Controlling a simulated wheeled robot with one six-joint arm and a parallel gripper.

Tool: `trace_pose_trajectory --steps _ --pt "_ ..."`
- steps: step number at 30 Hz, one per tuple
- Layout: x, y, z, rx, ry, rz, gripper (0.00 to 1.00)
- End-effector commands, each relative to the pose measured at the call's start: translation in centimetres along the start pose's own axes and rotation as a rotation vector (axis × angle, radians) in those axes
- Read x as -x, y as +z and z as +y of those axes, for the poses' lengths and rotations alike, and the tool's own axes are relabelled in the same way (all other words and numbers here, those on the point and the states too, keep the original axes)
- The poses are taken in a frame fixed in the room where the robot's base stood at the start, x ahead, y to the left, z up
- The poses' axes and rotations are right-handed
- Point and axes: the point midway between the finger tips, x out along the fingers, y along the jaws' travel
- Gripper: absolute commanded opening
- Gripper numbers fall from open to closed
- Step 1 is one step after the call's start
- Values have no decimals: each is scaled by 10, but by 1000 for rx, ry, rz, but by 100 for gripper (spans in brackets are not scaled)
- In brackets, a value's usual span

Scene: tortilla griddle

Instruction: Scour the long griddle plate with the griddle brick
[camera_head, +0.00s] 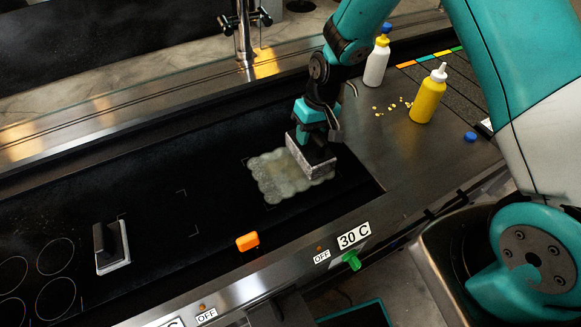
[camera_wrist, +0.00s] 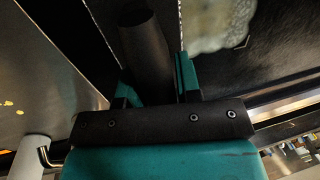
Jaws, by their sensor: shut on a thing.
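The griddle brick (camera_head: 318,170) is a grey block with a dark holder on top. It rests on the right part of the long black griddle plate (camera_head: 215,225). My gripper (camera_head: 320,132) is shut on the brick's dark handle, which also shows between the fingers in the wrist view (camera_wrist: 146,50). A pale, scalloped-edge patch (camera_head: 280,178) lies on the plate inside corner marks, just left of the brick. Part of the patch shows at the top of the wrist view (camera_wrist: 215,22). The brick's underside is hidden.
A scraper-like tool with a black handle (camera_head: 110,247) stands on the plate at left. An orange block (camera_head: 247,241) sits by the front edge. A yellow bottle (camera_head: 428,95), a white bottle (camera_head: 377,62) and yellow crumbs (camera_head: 393,105) are on the right counter.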

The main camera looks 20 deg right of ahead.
Motion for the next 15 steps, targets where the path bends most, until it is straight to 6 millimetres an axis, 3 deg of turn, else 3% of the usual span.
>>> trace_pose_trajectory --steps 15 --pt "-5 4 -5 -3 3 -9 6"
